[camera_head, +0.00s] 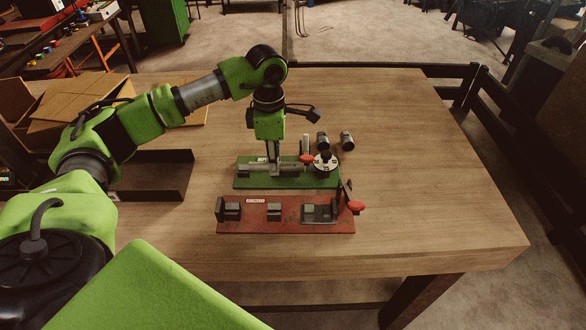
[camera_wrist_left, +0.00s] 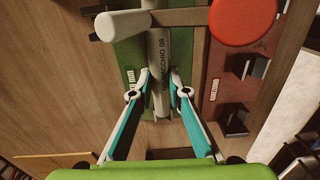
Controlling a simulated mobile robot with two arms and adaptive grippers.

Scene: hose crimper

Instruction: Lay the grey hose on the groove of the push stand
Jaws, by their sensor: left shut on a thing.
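The grey hose (camera_head: 256,168) lies level along the green-based stand (camera_head: 290,183) in the head view. My left gripper (camera_head: 273,170) reaches down from above and is shut on the hose. In the left wrist view the printed grey hose (camera_wrist_left: 158,45) runs between the fingertips of my left gripper (camera_wrist_left: 160,85), over the green base (camera_wrist_left: 130,60). The frames do not show clearly whether the hose touches the groove. My right gripper is not in view.
A red-based stand (camera_head: 262,213) with dark blocks and a red knob (camera_head: 356,206) sits just in front. Two dark cylindrical fittings (camera_head: 347,141) stand behind the green-based stand. A dark tray (camera_head: 170,181) and cardboard boxes (camera_head: 80,100) are at left. The table's right side is clear.

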